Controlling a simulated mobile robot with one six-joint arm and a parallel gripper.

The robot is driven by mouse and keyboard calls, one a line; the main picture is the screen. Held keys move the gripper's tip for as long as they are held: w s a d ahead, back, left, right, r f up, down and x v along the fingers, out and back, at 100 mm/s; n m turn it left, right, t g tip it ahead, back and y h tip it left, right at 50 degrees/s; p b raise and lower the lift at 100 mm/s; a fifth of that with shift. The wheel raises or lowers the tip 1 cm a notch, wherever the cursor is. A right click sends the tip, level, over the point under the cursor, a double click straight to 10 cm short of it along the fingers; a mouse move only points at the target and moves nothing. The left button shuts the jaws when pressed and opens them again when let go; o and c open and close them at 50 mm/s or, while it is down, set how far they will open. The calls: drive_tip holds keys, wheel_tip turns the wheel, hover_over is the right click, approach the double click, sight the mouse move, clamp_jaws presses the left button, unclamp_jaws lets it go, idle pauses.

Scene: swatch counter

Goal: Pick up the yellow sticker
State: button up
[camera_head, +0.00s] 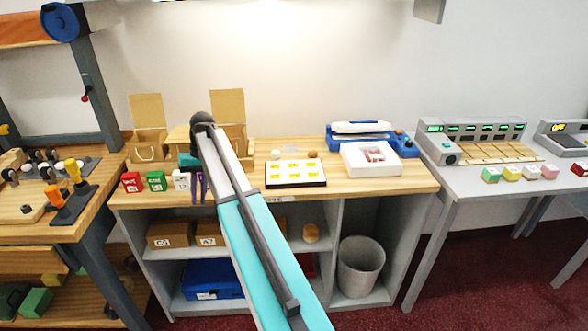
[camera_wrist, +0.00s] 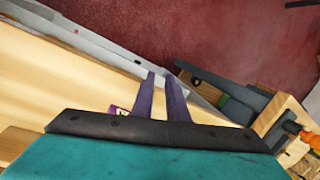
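Several yellow stickers (camera_head: 296,168) sit on a white sheet on a dark-edged board (camera_head: 296,184) on the wooden counter. My gripper (camera_head: 199,203) hangs at the counter's front edge, to the left of the board and apart from it. In the wrist view its two purple fingers (camera_wrist: 160,76) stand apart with a narrow gap and nothing seen between them. A small pink and white thing (camera_wrist: 117,112) shows beside the left finger; I cannot tell what it is. No yellow sticker can be made out in the wrist view.
Red (camera_head: 131,182), green (camera_head: 156,181) and white boxes stand left of my gripper. A white tray (camera_head: 372,170) and a blue machine (camera_head: 405,149) are right of the board. Small round things lie behind the board. A grey bin (camera_head: 361,268) stands below.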

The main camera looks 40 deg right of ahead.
drive_tip(key=s+d+r+m+h, duration=0.1)
drive_tip(key=s+d+r, duration=0.3)
drive_tip(key=d, duration=0.8)
drive_tip(key=s+d+r+m+t, duration=0.1)
drive_tip(key=s+d+r, duration=0.3)
drive_tip(key=d, duration=0.9)
drive_tip(key=s+d+r+m+t+h, duration=0.1)
drive_tip(key=s+d+r, duration=0.3)
drive_tip(key=d+r, duration=0.4)
drive_tip(key=d, duration=0.4)
drive_tip(key=shift+s+d+r+m+h+b, duration=0.25)
drive_tip(key=shift+d+r+m+h+b, duration=0.05)
drive_tip(key=shift+d+r+m+b, duration=0.1)
drive_tip(key=shift+f, duration=0.1)
drive_tip(key=p, duration=0.1)
approach(297, 164)
drive_tip(key=shift+f, duration=0.65)
drive_tip(key=shift+f, duration=0.1)
drive_tip(key=shift+w+a+f+p, duration=0.15)
drive_tip(key=shift+f+p, duration=0.15)
drive_tip(key=shift+f, duration=0.95)
drive_tip(key=shift+w+a+f+p, duration=0.15)
drive_tip(key=shift+f+p, duration=0.15)
drive_tip(key=shift+f, duration=0.95)
clamp_jaws()
